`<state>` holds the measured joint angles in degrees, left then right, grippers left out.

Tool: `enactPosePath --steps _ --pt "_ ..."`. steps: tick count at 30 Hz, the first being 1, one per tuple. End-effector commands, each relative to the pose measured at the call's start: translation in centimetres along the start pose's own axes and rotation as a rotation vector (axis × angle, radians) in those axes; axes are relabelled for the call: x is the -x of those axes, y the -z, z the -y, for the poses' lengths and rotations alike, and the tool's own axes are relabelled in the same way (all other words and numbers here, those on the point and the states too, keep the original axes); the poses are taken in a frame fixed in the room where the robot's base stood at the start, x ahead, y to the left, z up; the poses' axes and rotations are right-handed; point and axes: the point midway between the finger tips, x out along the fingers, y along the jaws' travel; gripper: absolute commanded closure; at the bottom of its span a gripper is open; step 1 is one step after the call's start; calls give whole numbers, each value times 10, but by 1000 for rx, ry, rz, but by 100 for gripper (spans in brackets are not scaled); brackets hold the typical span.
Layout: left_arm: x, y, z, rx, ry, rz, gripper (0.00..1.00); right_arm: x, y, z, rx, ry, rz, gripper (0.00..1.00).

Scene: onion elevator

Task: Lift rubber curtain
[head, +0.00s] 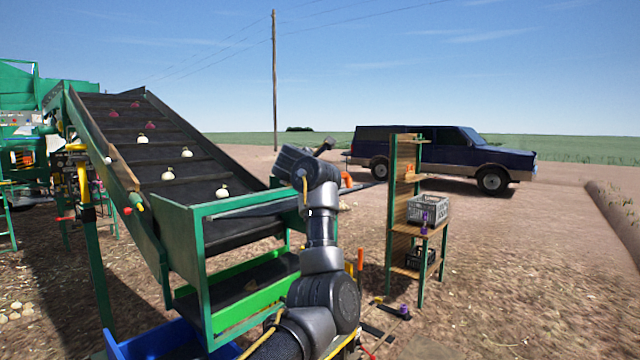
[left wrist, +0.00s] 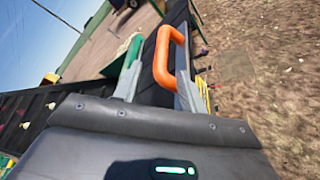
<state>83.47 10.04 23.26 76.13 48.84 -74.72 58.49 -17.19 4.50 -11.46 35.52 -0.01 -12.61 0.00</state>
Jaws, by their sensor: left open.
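The green-framed onion elevator (head: 200,240) stands at left in the head view, its black belt sloping down toward me. A dark rubber flap (head: 250,208) spans its lower end and seems to be the curtain; my arm partly covers its right side. My left arm rises in front of that end, and its fingers are not clear there. In the left wrist view my left gripper (left wrist: 158,70) is open, with two grey fingers apart. An orange handle (left wrist: 163,58) and a dark strip show between or just beyond them; I cannot tell whether they touch. My right gripper is out of view.
Several onions lie on the belt. A blue bin (head: 150,342) sits below the elevator. A wooden shelf with green posts (head: 393,225) holds a grey crate (head: 432,208) at right. A dark blue vehicle (head: 470,150) is parked behind. Open dirt lies at right.

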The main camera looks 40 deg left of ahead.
Motion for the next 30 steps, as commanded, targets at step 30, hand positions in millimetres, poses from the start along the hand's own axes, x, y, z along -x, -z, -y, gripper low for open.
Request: enactPosePath --steps 30 --pt "23 0 0 1 2 -1 59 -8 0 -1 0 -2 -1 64"
